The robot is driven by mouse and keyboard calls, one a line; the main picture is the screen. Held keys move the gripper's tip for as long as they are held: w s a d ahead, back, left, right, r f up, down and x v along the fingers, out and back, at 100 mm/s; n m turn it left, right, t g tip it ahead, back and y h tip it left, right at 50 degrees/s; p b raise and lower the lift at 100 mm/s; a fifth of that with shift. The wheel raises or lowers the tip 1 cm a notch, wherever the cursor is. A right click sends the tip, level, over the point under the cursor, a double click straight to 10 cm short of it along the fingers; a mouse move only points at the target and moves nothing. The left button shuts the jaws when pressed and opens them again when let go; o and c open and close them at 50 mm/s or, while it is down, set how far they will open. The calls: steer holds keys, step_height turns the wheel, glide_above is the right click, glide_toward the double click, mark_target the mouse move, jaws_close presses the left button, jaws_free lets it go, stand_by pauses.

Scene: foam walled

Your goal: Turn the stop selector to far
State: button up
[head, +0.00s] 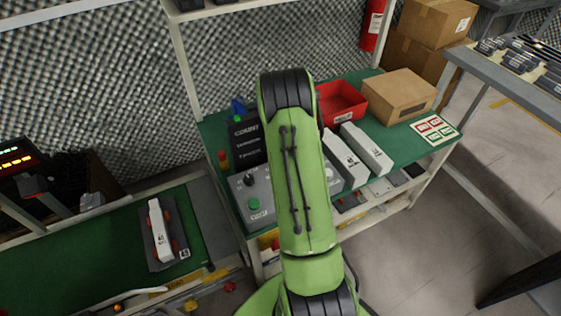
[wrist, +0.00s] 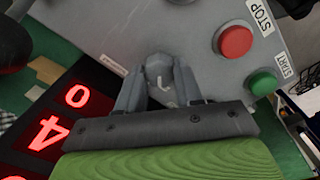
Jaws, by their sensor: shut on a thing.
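The stop selector (wrist: 158,66) is a grey knob with a pale mark on its face, on the grey control panel (wrist: 125,28). In the wrist view my gripper (wrist: 158,82) has one finger on each side of the knob and is shut on it. The labels around the knob are not readable, so I cannot tell which position it points to. In the head view my green arm reaches over the control panel (head: 238,187) and hides my gripper.
The red STOP button (wrist: 235,41) and green START button (wrist: 263,83) sit beside the selector. A black display with red digits (wrist: 60,125) is close by. White boxes (head: 345,160) and a red bin (head: 341,101) stand right of my arm.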

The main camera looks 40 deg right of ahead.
steer(key=n, duration=0.4)
steer(key=shift+n, duration=2.5)
steer(key=o, duration=1)
steer(key=shift+o, duration=0.2)
step_height(320, 180, up, 16)
steer(key=p, duration=0.4)
steer(key=shift+s+p, duration=0.25)
steer(key=shift+p, duration=0.15)
